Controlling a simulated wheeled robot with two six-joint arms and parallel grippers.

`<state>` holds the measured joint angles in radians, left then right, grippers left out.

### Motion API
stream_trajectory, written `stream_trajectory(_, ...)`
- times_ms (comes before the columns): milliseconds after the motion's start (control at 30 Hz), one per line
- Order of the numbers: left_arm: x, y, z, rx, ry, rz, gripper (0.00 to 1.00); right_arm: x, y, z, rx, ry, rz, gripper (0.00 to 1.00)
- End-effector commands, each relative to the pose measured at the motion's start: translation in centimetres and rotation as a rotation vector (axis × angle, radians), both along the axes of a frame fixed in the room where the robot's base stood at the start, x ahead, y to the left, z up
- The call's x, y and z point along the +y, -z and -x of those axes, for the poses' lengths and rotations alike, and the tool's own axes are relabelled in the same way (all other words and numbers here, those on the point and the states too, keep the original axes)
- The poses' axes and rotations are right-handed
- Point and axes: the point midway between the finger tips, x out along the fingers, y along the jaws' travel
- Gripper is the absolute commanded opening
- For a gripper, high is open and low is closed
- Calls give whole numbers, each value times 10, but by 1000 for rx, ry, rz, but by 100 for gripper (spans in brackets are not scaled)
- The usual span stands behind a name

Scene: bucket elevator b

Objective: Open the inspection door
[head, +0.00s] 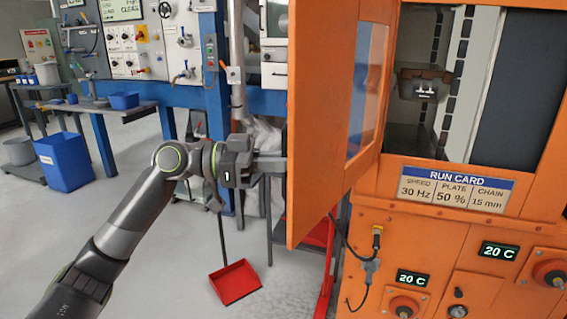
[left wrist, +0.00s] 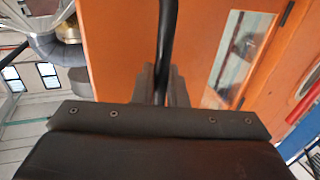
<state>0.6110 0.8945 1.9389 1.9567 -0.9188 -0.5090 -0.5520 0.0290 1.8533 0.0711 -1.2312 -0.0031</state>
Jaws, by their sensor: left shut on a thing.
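The orange inspection door (head: 315,120) stands swung open in the head view, its window (head: 366,90) seen at a slant. In the left wrist view the door (left wrist: 118,55) fills the middle, with a black bar handle (left wrist: 168,35) running up from between the fingers. My left gripper (head: 274,164) is at the door's left side, shut on this handle; the fingers also show in the left wrist view (left wrist: 163,88). In the head view the door hides the handle. Through the opening a dark bucket (head: 424,84) shows inside the casing. My right gripper is out of view.
The orange casing (head: 420,238) carries a run card (head: 458,189), displays and red knobs below the opening. A red dustpan (head: 235,282) lies on the floor left of the door. A blue bin (head: 64,162) stands far left. Grey floor between is mostly clear.

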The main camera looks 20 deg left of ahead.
Motion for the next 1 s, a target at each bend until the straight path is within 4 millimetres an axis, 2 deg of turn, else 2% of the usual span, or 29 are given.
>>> stream_trajectory(367, 0, -1, -1, 0, -3, 3, 0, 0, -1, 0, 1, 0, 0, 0)
stream_trajectory(400, 0, -1, -1, 0, -3, 3, 14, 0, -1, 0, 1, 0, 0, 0)
stream_trajectory(533, 0, -1, -1, 0, -2, 2, 29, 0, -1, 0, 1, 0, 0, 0)
stream_trajectory(1000, 4, 1, 1, 1, -1, -1, 29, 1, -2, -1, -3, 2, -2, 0)
